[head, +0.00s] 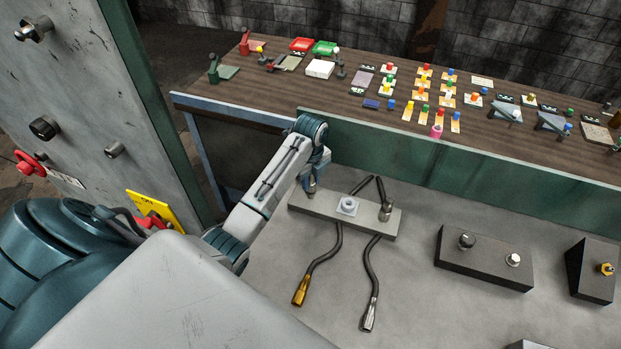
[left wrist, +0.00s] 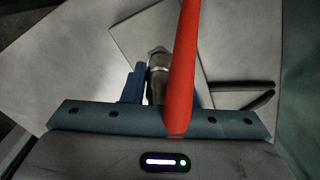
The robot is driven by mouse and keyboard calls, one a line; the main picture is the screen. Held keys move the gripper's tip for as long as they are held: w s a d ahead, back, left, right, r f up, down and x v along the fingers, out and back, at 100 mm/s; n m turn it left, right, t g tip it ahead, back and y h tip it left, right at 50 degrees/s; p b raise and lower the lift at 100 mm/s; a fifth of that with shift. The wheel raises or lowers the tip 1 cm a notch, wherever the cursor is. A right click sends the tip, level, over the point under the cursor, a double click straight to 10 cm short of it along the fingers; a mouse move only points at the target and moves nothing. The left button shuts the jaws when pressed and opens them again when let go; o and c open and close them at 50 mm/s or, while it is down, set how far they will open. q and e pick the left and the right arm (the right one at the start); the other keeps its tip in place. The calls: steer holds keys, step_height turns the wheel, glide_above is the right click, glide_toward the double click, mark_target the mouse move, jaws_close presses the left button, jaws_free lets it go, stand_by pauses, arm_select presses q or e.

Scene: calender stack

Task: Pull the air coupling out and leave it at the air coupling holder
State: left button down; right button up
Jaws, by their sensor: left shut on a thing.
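My left gripper (head: 314,178) is at the left end of a flat grey plate (head: 365,221) on the grey surface. It is shut on a metal fitting, seemingly the air coupling (left wrist: 158,75), which shows beside a blue finger (left wrist: 133,86) in the left wrist view. A long red bar (left wrist: 182,70) partly hides the fitting there. In the head view the fitting (head: 311,188) is mostly covered by the gripper. I cannot tell whether it is seated in the plate or clear of it. Which part is the holder is not clear. My right gripper is out of view.
The plate bears a white square with a ring (head: 348,206) and another metal fitting (head: 386,211). A brass-ended hose (head: 322,262) and a steel-ended hose (head: 373,275) lie in front. Dark blocks (head: 484,263) stand right. A green wall (head: 420,150) and cluttered table (head: 340,92) are behind.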

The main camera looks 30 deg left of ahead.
arm_select(q)
steer(key=shift+f, duration=0.2)
steer(key=c, duration=0.8)
jaws_free()
steer(key=shift+o, duration=0.2)
steer(key=shift+r+p, duration=0.3)
steer(key=shift+r, duration=3.25)
